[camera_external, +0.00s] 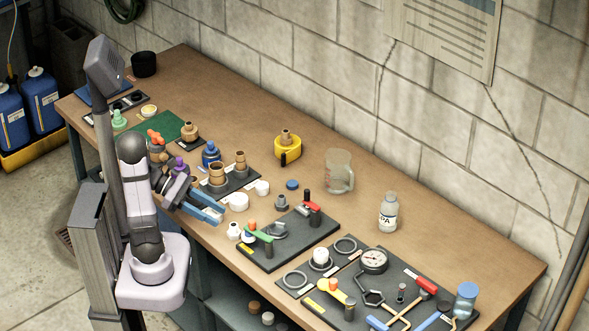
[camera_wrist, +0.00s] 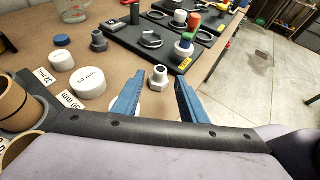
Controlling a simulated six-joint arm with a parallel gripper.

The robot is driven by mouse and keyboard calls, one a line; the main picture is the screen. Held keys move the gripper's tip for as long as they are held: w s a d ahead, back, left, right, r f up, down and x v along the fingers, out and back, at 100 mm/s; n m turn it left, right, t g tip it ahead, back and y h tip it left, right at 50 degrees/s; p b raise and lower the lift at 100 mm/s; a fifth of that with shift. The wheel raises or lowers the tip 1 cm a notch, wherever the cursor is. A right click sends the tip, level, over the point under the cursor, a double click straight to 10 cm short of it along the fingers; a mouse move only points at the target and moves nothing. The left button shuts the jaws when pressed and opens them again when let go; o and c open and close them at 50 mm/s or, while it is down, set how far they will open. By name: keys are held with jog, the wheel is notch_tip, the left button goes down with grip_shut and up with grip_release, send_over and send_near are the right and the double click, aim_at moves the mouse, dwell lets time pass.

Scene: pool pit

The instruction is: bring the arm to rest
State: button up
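My arm stands at the left front edge of the wooden workbench (camera_external: 420,240). My gripper (camera_external: 220,213) has two blue fingers and reaches over the front edge of the bench. In the wrist view my gripper (camera_wrist: 161,78) is open, its fingers well apart, with nothing held between them.
White caps (camera_external: 239,202) and a dark tray with brown cylinders (camera_external: 243,180) lie close to my gripper. A black tool board (camera_external: 270,257) is to the right. A glass mug (camera_external: 339,172) and a white bottle (camera_external: 388,213) stand farther back. The bench's back middle is fairly clear.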

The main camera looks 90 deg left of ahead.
jog(key=w+d+r+m+h+p, duration=0.3)
jog(key=w+d+r+h+p, duration=0.25)
jog(key=w+d+r, duration=0.45)
jog(key=s+d+f+m+g+y+p, duration=0.2)
jog(key=d+f+m+g+y, duration=0.2)
jog(key=m, duration=1.1)
jog(key=s+d+f+m+g+y+p, duration=0.1)
jog(key=d+f+m+g+y+p, duration=0.2)
jog(key=m, duration=1.2)
notch_tip(320, 180, down, 3)
jog(key=d+g+y, duration=0.1)
jog(key=d+g, duration=0.2)
jog(key=g, duration=0.2)
jog(key=shift+s+p, duration=0.35)
jog(key=shift+s, duration=0.05)
jog(key=shift+y, duration=0.25)
